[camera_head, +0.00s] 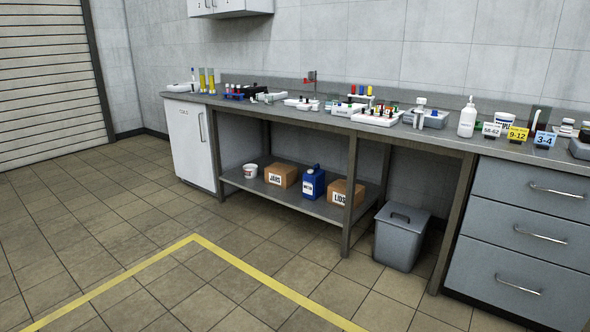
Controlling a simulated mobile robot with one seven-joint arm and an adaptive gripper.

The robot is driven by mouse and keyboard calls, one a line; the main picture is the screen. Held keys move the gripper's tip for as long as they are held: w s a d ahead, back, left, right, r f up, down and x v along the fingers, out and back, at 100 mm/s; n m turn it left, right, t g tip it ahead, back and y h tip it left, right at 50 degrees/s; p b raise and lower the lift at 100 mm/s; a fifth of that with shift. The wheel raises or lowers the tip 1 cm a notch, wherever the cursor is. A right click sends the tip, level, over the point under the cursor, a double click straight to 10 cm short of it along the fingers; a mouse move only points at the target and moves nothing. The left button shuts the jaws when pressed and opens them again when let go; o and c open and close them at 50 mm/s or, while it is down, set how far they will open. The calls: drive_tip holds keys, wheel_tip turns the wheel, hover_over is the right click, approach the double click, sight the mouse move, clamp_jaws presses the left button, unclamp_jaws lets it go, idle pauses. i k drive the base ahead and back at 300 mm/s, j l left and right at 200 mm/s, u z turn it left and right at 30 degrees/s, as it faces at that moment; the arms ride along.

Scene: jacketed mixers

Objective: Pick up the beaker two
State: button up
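I cannot make out a beaker marked two in the head view. Two tall yellow-filled vessels (207,80) stand upright at the far left end of the counter (440,136). They are small in the picture, and I cannot tell whether either is a beaker. My gripper is not in view. Small labware along the back of the counter is too small to identify fully.
A pump bottle (467,118) and number cards, including a yellow one (517,134), stand on the right counter. Boxes and a blue jug (312,183) sit on the lower shelf. A grey bin (401,238) stands beneath. The floor in front is open, with a yellow line (240,262).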

sight(253, 96)
drive_tip(key=i+z, duration=0.2)
drive_tip(key=i, duration=0.3)
drive_tip(key=i+j+z, duration=0.1)
drive_tip(key=i+z, duration=0.15)
drive_tip(key=i, duration=0.2)
drive_tip(key=i+j+z, duration=0.2)
drive_tip(key=i, duration=0.25)
drive_tip(key=i+j+z, duration=0.2)
drive_tip(key=i, duration=0.25)
